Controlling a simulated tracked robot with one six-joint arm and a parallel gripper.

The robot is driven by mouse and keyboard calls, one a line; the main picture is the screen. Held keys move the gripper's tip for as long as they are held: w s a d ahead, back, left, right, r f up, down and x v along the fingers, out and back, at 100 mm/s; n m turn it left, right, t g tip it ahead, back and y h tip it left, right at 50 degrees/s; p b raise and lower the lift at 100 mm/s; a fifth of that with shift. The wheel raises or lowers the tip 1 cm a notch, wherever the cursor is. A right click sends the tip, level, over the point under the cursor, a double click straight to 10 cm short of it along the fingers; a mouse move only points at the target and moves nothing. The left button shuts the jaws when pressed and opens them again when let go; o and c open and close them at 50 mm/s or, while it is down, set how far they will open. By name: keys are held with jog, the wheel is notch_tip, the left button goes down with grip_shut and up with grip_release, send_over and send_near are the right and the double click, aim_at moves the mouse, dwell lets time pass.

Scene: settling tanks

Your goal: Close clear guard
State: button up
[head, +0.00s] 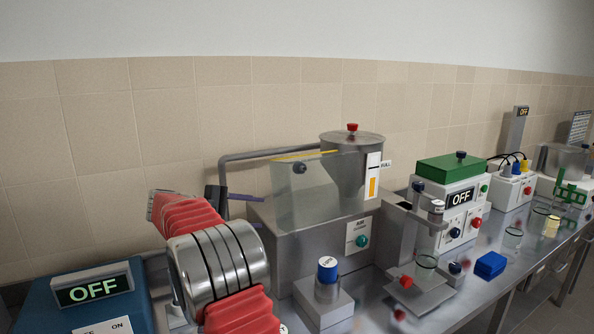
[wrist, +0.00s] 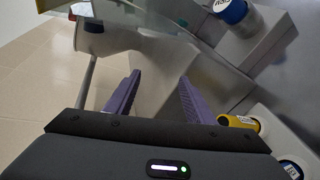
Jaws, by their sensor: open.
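The clear guard (head: 315,198) is a see-through panel with a yellow top edge and a dark knob (head: 299,169). It stands at the front of a grey machine (head: 290,238), before a metal hopper (head: 352,150). I cannot tell whether it is fully shut. My gripper (head: 262,198) shows its purple fingers just left of the panel; part of it is hidden behind my red and silver arm. In the wrist view my gripper (wrist: 163,82) has its fingers apart with nothing between them. A clear panel (wrist: 175,28) lies beyond the fingertips, with a dark round knob (wrist: 93,25) at upper left.
A blue-capped jar (head: 327,270) stands on a grey block in front of the machine. A blue box with an OFF display (head: 93,290) is at the left. A white unit with a green top (head: 455,168) and a blue block (head: 490,264) are at the right. A grey pipe (head: 265,154) runs behind.

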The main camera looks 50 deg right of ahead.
aim_at(299, 168)
notch_tip(299, 168, up, 11)
jog(key=d+m+g+h, duration=0.1)
jog(key=m+g+h, duration=0.1)
jog(key=h, duration=0.1)
jog(key=shift+d+g, duration=0.35)
jog(key=shift+g, duration=0.05)
jog(key=shift+s+d, duration=0.1)
jog(key=x, duration=1.3)
jog(key=shift+d, duration=0.35)
